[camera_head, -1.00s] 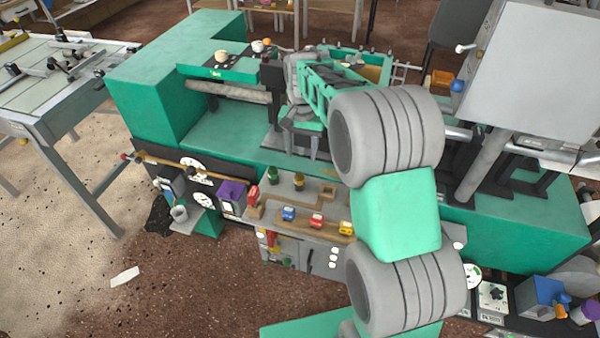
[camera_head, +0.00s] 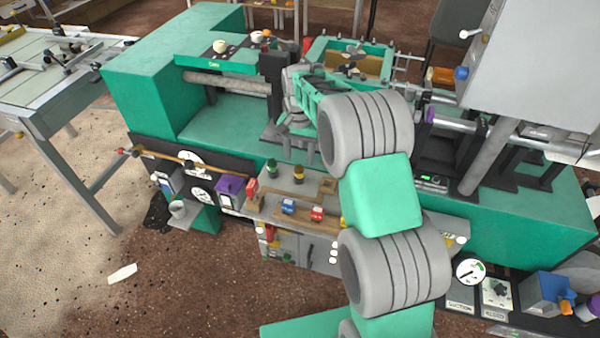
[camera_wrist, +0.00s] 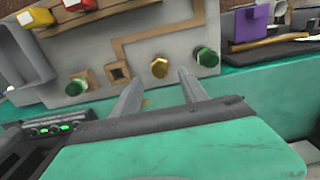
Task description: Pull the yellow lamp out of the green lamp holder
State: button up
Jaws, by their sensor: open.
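The yellow lamp (camera_wrist: 159,67) sits in a pale panel (camera_wrist: 140,28) in the wrist view; it also shows in the head view (camera_head: 298,174). One green lamp (camera_wrist: 207,57) is to its right and another green lamp (camera_wrist: 75,86) to its left. I cannot tell which part is the green holder. My gripper (camera_wrist: 160,74) is open and empty. In the wrist view its two fingers point at the panel, with the yellow lamp showing between and just past their tips.
A square wooden socket (camera_wrist: 118,72) is left of the yellow lamp. Red and yellow blocks (camera_wrist: 84,4) stand at the upper left. A purple block (camera_wrist: 251,22) is at the right. The green bench (camera_head: 225,130) extends behind the panel in the head view.

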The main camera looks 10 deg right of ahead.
aim_at(299, 166)
jog(key=shift+f+b, duration=1.05)
jog(key=shift+f, duration=0.9)
jog(key=shift+c, duration=0.3)
grip_shut()
dwell(0.6)
